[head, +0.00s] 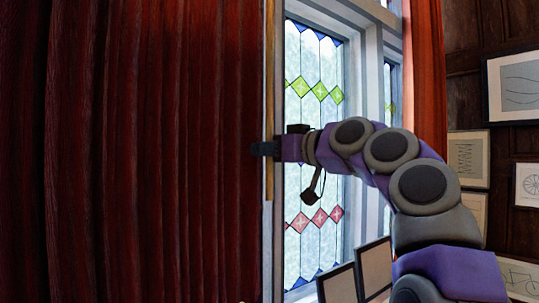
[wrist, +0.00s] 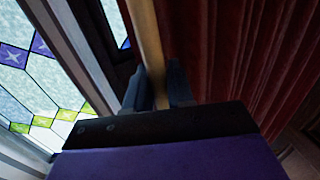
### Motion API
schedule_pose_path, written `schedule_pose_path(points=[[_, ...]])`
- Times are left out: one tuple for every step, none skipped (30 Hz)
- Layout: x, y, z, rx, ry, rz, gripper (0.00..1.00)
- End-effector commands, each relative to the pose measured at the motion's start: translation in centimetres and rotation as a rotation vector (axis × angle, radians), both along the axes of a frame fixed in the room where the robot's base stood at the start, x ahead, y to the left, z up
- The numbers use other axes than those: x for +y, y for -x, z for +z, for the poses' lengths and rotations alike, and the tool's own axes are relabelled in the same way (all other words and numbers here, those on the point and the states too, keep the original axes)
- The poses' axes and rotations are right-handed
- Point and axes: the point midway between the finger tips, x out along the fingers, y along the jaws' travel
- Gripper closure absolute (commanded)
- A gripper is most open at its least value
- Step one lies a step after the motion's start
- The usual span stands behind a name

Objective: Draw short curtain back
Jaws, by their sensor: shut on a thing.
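A dark red pleated curtain (head: 140,150) fills the left half of the head view. Its right edge meets the stained-glass window (head: 315,120). A pale wooden rod (head: 269,70) hangs upright along that edge and ends a little below my gripper (head: 264,149). In the wrist view, the rod (wrist: 146,40) passes between the two dark fingers of my gripper (wrist: 158,90), which are shut on it. The curtain (wrist: 235,60) is on the right there. A brighter red curtain (head: 425,70) hangs at the window's right side. The lower ends of both curtains are hidden or out of view.
Framed drawings (head: 514,85) hang on the dark panelled wall at the right. Two dark-framed panels (head: 338,286) stand low in front of the window, near my arm. The space before the glass is otherwise open.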

Motion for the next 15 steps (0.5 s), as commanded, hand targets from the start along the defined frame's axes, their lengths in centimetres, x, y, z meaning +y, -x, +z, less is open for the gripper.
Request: schedule_pose_path(points=[[0.0, 0.3, 0.1, -0.004, 0.001, -0.003, 1.0], [0.1, 0.4, 0.1, -0.004, 0.001, -0.004, 1.0], [0.2, 0.5, 0.1, -0.004, 0.0, -0.005, 1.0], [0.4, 0.7, 0.2, -0.006, 0.0, -0.002, 1.0], [0.6, 0.7, 0.2, -0.006, 0.001, -0.002, 1.0], [0.8, 0.9, 0.2, -0.006, 0.0, -0.002, 1.0], [0.9, 1.0, 0.2, -0.007, 0.0, -0.001, 1.0], [1.0, 1.1, 0.2, -0.006, -0.001, 0.0, 1.0], [1.2, 1.2, 0.2, -0.006, -0.002, 0.0, 1.0], [1.3, 1.2, 0.2, -0.006, -0.002, -0.001, 1.0], [1.4, 1.3, 0.2, -0.006, -0.003, 0.0, 1.0], [1.6, 1.4, 0.2, -0.006, -0.004, 0.0, 1.0], [1.7, 1.5, 0.2, -0.006, -0.004, 0.0, 1.0], [1.9, 1.6, 0.2, -0.007, -0.003, 0.0, 1.0], [2.1, 1.8, 0.2, -0.007, -0.003, 0.0, 1.0]])
